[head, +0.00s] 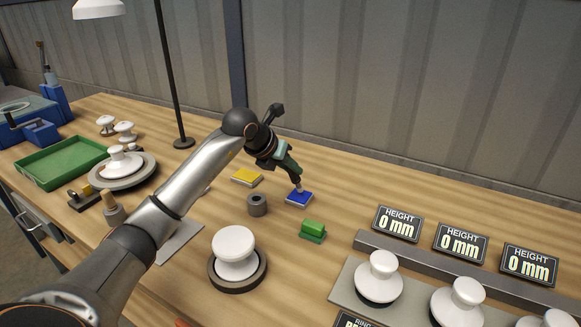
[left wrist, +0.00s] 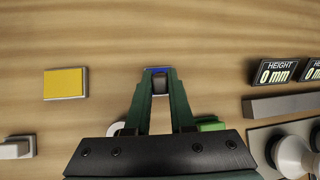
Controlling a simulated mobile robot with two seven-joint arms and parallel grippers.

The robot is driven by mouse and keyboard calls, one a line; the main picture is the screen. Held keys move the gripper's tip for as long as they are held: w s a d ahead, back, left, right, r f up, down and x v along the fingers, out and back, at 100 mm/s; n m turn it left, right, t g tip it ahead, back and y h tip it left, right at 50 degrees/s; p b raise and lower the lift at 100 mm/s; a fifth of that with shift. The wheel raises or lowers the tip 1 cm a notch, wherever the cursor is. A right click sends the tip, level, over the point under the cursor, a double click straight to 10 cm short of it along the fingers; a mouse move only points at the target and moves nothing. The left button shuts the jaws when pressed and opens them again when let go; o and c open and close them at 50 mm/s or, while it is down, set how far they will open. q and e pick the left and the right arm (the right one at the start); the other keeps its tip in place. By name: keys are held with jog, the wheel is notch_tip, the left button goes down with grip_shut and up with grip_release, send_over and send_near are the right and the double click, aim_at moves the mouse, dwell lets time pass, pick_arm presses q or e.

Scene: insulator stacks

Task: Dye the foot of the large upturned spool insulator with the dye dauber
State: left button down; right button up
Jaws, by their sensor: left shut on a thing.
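My left gripper (head: 294,176) is shut on the dye dauber (head: 298,187), a small pale-tipped tool held upright over the blue pad (head: 299,198). Its tip is at the pad's surface; contact is hard to confirm. In the left wrist view the dauber shows as a dark block (left wrist: 160,85) between the green fingers, with the blue pad (left wrist: 158,70) behind it. A large white spool insulator (head: 234,245) stands on a dark round base (head: 238,282) at front centre. Another white insulator (head: 119,161) sits on a grey round stand at left. My right gripper is not in view.
A yellow pad (head: 247,177), a grey hollow cylinder (head: 257,205) and a green block (head: 313,229) lie near the blue pad. Height displays (head: 460,243) and several insulators on a grey plate (head: 345,296) are at right. A lamp pole (head: 171,75) and green tray (head: 60,163) stand left.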

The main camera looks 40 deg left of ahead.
pick_arm(q)
jog(key=shift+f+b, duration=0.4)
jog(key=shift+f, duration=0.3)
dwell(1.1)
jog(key=shift+r, duration=0.1)
notch_tip(320, 180, up, 7)
jog(key=p, duration=0.5)
jog(key=shift+p, duration=0.3)
dwell(0.7)
jog(key=s+d+r, duration=0.3)
jog(key=s+d, duration=0.3)
jog(key=d, duration=0.3)
jog(key=s+d+r+n+y, duration=0.1)
jog(key=s+d+r, duration=0.2)
jog(key=s+d, duration=0.3)
jog(key=d, duration=0.3)
jog(key=shift+d+r, duration=0.2)
jog(key=shift+d, duration=0.15)
